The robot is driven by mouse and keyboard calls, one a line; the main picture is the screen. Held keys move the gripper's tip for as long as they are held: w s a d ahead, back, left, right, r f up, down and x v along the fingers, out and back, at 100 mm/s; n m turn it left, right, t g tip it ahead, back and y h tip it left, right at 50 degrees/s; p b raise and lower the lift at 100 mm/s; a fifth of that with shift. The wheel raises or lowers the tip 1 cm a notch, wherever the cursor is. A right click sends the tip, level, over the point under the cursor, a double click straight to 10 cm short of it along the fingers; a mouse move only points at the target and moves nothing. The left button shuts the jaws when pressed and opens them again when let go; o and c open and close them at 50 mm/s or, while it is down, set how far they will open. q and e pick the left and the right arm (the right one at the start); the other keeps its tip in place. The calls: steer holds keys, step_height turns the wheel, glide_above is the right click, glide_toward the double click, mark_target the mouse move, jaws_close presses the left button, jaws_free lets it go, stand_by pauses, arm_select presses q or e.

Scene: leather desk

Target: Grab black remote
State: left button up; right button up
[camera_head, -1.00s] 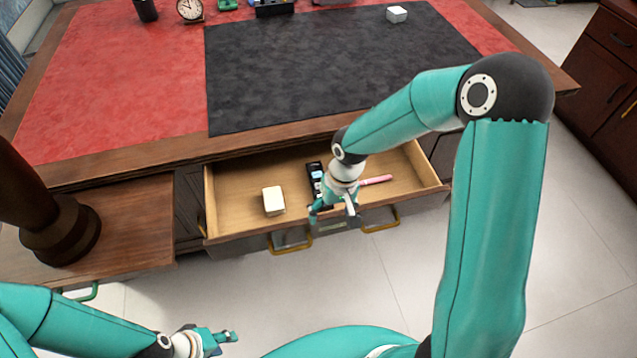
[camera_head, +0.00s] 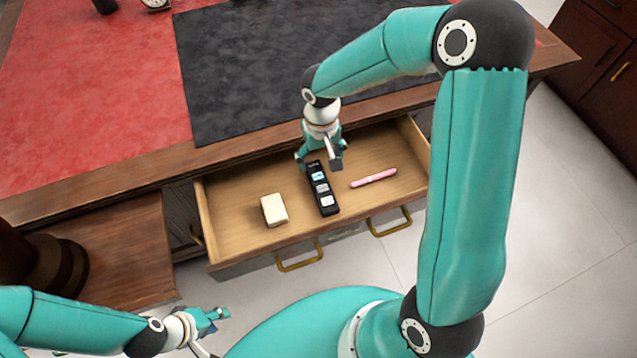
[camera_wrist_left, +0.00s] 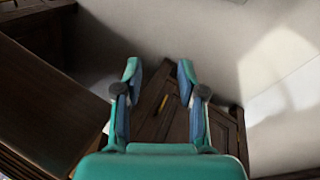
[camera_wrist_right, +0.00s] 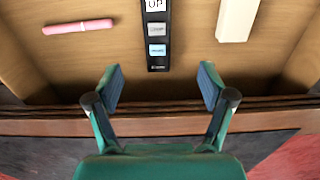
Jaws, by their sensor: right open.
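The black remote (camera_head: 322,190) lies in the open drawer, with several light labels on its face. In the right wrist view the remote (camera_wrist_right: 156,40) is upright in the picture, ahead of the open fingers and near the middle of the gap between them. My right gripper (camera_head: 321,164) is open over the remote's far end, at the back of the drawer; no contact shows. In the right wrist view my right gripper (camera_wrist_right: 159,88) is empty. My left gripper (camera_head: 222,322) is low at the left, away from the drawer; in its wrist view it (camera_wrist_left: 157,78) is open and empty.
The drawer (camera_head: 240,243) also holds a cream block (camera_head: 274,210) left of the remote and a pink pen (camera_head: 373,178) right of it. The desk top with its black mat (camera_head: 255,80) lies behind. Bare drawer floor separates the three objects.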

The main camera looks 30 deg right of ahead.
glide_above(323, 189)
steer(key=f, duration=0.8)
steer(key=shift+w+f, duration=0.2)
steer(key=shift+f, duration=0.2)
steer(key=shift+s+f, duration=0.1)
steer(key=shift+f, duration=2.6)
steer(key=c, duration=1.3)
steer(key=shift+r, duration=0.15)
